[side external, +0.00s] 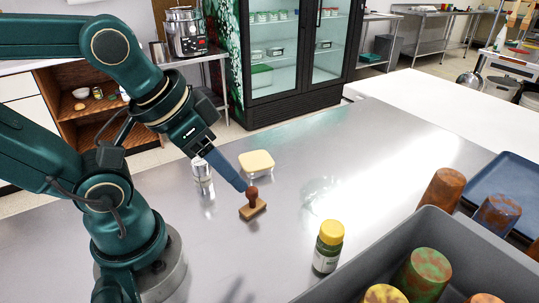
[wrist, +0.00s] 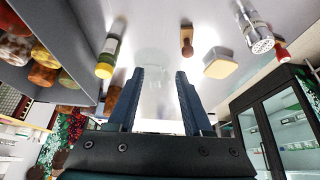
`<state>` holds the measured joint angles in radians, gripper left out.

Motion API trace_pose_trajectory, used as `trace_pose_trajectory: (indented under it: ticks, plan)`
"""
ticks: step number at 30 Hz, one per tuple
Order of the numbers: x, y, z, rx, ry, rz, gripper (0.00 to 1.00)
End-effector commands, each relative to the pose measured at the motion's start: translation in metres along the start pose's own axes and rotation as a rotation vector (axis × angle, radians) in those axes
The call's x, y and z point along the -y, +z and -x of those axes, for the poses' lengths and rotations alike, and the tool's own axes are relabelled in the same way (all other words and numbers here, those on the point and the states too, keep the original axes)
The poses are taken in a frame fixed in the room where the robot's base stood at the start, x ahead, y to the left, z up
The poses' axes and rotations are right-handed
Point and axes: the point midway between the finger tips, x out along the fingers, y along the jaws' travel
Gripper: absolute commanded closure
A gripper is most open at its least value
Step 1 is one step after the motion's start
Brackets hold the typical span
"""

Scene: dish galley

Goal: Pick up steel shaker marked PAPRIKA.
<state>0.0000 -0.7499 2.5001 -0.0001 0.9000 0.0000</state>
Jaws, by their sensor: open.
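A steel shaker (side external: 203,171) stands on the metal counter, left of my gripper in the side view. In the wrist view the shaker (wrist: 258,38) is at the upper right, with a perforated cap. No marking on it is readable. My gripper (side external: 241,184) points down over the counter, to the right of the shaker and apart from it. In the wrist view its two fingers (wrist: 166,74) are spread, with nothing held between them.
A wooden stamp (side external: 253,207) and a pale yellow block (side external: 257,162) lie near the gripper. A faint clear object (side external: 320,190) lies mid-counter. A blue tray (side external: 515,180) is at right.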

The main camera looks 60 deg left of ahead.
Motion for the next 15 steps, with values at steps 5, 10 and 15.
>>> trace_pose_trajectory:
  ticks: [5,10,15]
  plan:
    - [0.0000,0.0000,0.0000,0.000,0.000,0.000,0.16]
    - [0.0000,0.0000,0.0000,0.000,0.000,0.000,0.16]
    - [0.0000,-0.0033,0.0046,-0.003,0.000,0.000,0.16]
